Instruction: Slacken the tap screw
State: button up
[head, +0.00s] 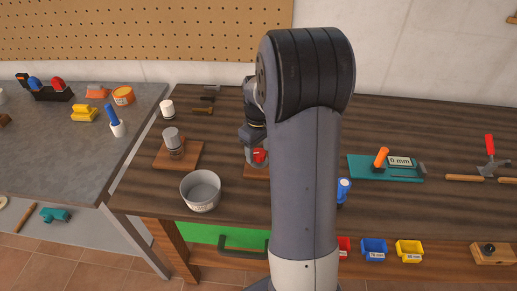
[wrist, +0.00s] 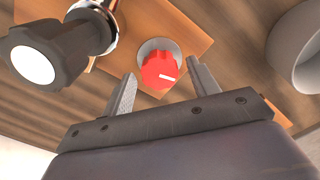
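A red ribbed knob (wrist: 160,70) with a white line mark sits on a pale round base on a wooden board (wrist: 190,20). The same red shows in the head view (head: 259,156), partly hidden by my arm. My gripper (wrist: 161,74) is open, with one finger to each side of the red knob in the wrist picture. Contact with the knob cannot be made out. A black knob (wrist: 45,50) with a white end and a chrome collar stands at the left of the wrist view. I cannot tell which part is the tap screw.
A grey pot (head: 200,205) and a board (head: 180,163) with a jar (head: 172,139) stand left of my arm. A grey round body (wrist: 293,50) is at the wrist view's right.

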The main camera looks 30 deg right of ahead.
aim_at(258, 152)
notch_tip(258, 152, up, 11)
jog(key=shift+f, duration=0.1)
dwell(0.6)
jog(key=shift+f, duration=0.1)
notch_tip(258, 152, down, 11)
jog(key=shift+r, duration=0.15)
dwell(0.4)
jog(key=shift+r, duration=0.15)
